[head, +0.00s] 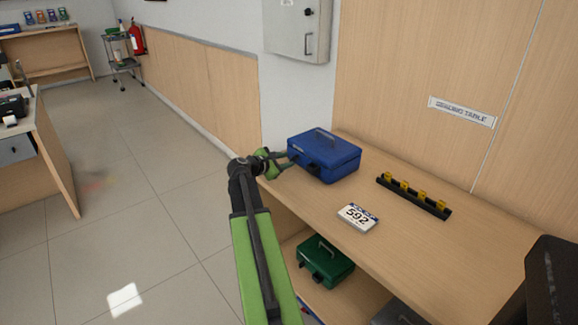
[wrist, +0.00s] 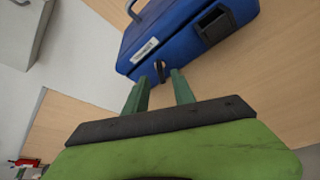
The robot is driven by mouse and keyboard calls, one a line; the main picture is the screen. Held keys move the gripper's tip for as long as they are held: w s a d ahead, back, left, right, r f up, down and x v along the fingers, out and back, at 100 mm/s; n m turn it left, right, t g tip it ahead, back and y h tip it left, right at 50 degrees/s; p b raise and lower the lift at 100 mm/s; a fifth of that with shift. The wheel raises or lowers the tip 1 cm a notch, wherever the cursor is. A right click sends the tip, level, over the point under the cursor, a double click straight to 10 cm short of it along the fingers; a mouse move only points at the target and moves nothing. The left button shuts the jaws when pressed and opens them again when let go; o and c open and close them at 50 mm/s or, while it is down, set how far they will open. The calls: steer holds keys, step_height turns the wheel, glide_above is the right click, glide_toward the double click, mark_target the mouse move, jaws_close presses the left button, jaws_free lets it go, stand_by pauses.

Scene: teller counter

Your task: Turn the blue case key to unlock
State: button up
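The blue case (head: 325,155) sits closed on the wooden table, with its handle on top. In the wrist view, the case (wrist: 185,30) fills the upper middle, with a white label and a black latch on its front. A small dark key or lock piece (wrist: 161,68) shows at the lower edge of that front; its exact turn is too small to tell. My gripper (wrist: 159,82) is open, its two green fingers apart on either side of the piece and just short of it. In the head view my gripper (head: 283,160) is at the case's left front side.
A white 592 card (head: 358,217) and a black rack with yellow pieces (head: 413,196) lie to the right on the table (head: 430,245). A green case (head: 326,262) stands on the shelf below. A grey wall box (head: 297,30) hangs above.

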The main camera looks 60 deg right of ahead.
mark_target(294, 159)
steer(key=x, duration=0.3)
steer(key=shift+d+f+b, duration=0.1)
steer(key=shift+d+b, duration=0.2)
steer(key=shift+b, duration=0.05)
jaws_close()
